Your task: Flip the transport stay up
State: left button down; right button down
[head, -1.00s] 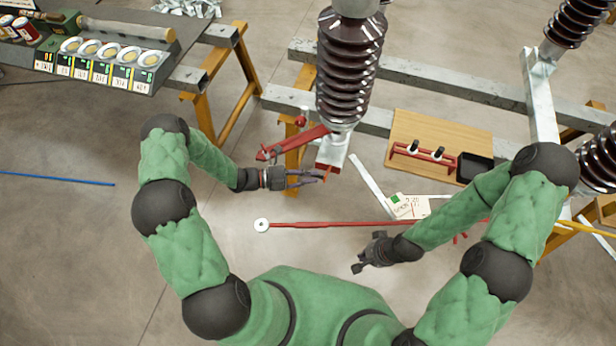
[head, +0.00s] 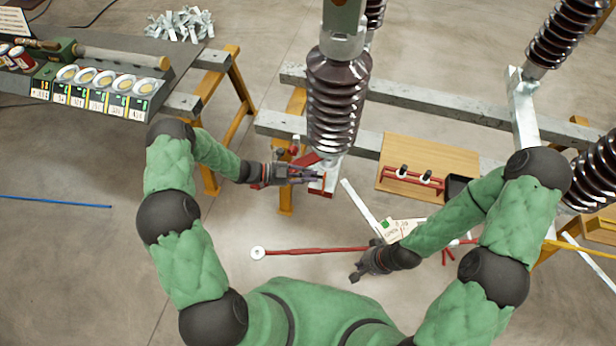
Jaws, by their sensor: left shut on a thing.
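The transport stay appears to be the red bar (head: 305,159) at the foot of the middle brown ribbed insulator (head: 336,100). Only short red parts of it show. My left gripper (head: 316,176) is at the insulator's foot, shut on a red part that I take to be the stay; the fingers hide much of the grip. A red plate end (head: 320,193) shows just below the fingers. My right gripper (head: 357,274) is low in the middle, over the floor and apart from the insulator. Its fingers are too small to tell whether they are open.
A long red rod with a white round end (head: 258,253) lies below the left gripper. A wooden board (head: 455,160) with a red rack stands right of the insulator. Grey beams (head: 400,95) on yellow trestles run behind. A tool bench (head: 150,105) is at upper left.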

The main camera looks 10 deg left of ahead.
pick_arm(q)
jog(key=shift+w+r, duration=0.35)
jog(key=shift+w, duration=0.2)
pick_arm(e)
jog(key=shift+w+r, duration=0.1)
jog(key=shift+w, duration=0.1)
pick_arm(q)
jog(key=shift+w+a+r, duration=0.1)
jog(key=shift+w+r, duration=0.05)
jog(key=c, duration=1.5)
grip_release()
jog(key=shift+o, duration=1.1)
jog(key=v, duration=1.1)
jog(key=shift+a, duration=0.25)
pick_arm(e)
jog(key=shift+d, duration=0.1)
